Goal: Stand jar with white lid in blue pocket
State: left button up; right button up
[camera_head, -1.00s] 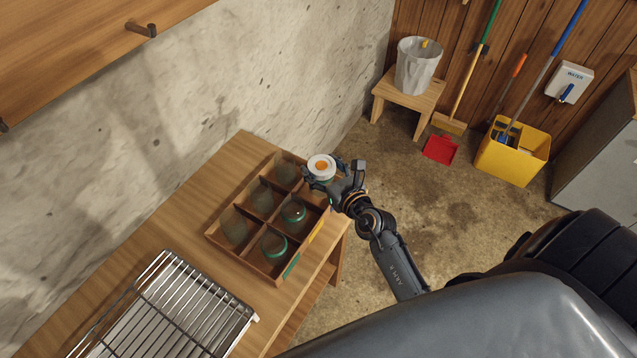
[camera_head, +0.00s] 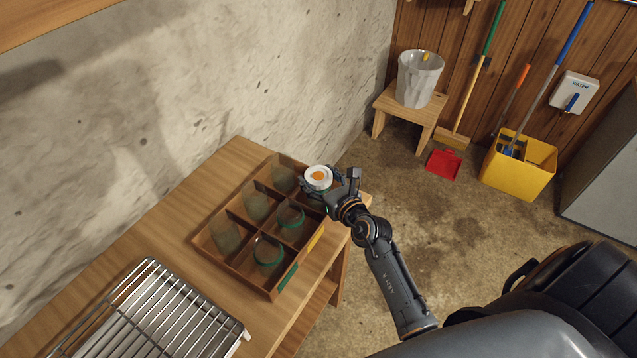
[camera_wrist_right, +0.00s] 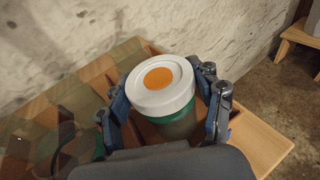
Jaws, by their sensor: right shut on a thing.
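The jar with the white lid (camera_head: 318,177) has an orange disc on its top and a green band below the lid. My right gripper (camera_head: 322,186) is shut around it, with one finger on each side of the jar in the right wrist view (camera_wrist_right: 163,90). The jar is upright at the far right pocket of the wooden crate (camera_head: 236,275). Its base is hidden, so I cannot tell whether it touches the pocket floor. A small bit of blue (camera_wrist_right: 229,133) shows beside the right finger in the wrist view. My left gripper is out of view.
Several glass jars (camera_head: 267,255) stand in the other crate pockets. Green (camera_head: 288,277) and yellow (camera_head: 316,239) labels mark the crate's front wall. A wire rack (camera_head: 150,315) lies on the bench (camera_head: 236,152) in front. The rough wall is close behind.

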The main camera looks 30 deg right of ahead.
jog(key=shift+r, duration=0.15)
jog(key=o, duration=1.7)
jog(key=shift+f, duration=0.2)
jog(key=shift+r, duration=0.25)
jog(key=b+v, duration=0.1)
jog(key=v, duration=1.1)
jog(key=shift+s+f, duration=0.1)
